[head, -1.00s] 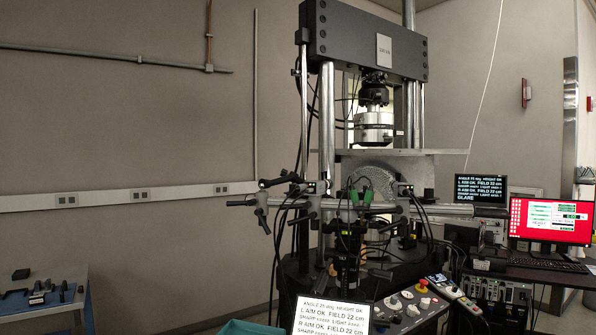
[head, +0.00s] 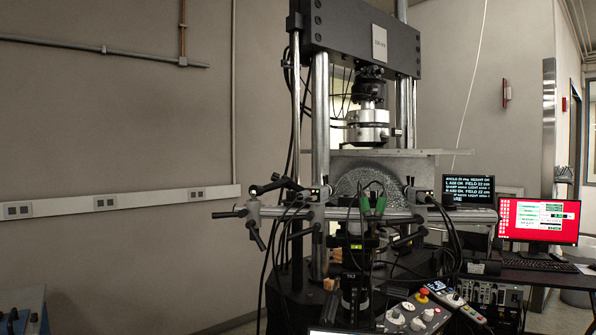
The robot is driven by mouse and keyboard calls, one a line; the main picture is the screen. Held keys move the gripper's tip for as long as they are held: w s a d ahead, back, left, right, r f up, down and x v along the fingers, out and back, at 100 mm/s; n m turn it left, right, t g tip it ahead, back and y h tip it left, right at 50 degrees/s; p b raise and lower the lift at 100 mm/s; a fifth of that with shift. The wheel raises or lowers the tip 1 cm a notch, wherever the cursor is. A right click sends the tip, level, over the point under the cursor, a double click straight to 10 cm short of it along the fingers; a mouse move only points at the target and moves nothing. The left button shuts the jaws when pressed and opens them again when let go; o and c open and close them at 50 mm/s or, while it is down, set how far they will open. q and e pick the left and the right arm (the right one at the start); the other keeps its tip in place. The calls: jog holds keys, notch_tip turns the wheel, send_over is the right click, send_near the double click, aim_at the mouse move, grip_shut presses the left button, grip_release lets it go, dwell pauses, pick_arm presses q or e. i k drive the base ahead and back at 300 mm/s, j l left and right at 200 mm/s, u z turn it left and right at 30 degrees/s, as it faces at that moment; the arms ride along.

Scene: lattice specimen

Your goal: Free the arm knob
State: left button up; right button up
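A horizontal metal bar (head: 345,213) crosses the front of a tall test machine. Clamps with black lever handles (head: 229,213) sit at its left end, and one more black handle (head: 256,236) hangs below the bar. A further black handle (head: 268,188) points left above it. Black clamp levers (head: 408,239) also show right of the middle. I cannot tell which of these is the arm knob. Two green-tipped parts (head: 372,206) stand at the bar's middle, with cables around them. Neither of my grippers is in view.
The machine's black crosshead (head: 360,38) and a silver cylinder (head: 367,128) are above a flat plate (head: 400,153). A control box (head: 415,315) with knobs and a red button stands in front. A text display (head: 468,190) and red-screened monitor (head: 538,221) are right. Loose cables hang around the bar.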

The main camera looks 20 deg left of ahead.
aim_at(274, 177)
jog(key=i+j, duration=0.15)
jog(key=j, duration=0.25)
jog(key=i+j+z, duration=0.15)
jog(key=j, duration=0.25)
jog(key=i+j, duration=0.15)
jog(key=j, duration=0.3)
jog(key=i+j+z, duration=0.15)
jog(key=j, duration=0.7)
jog(key=i+j+z, duration=0.15)
jog(key=j, duration=0.3)
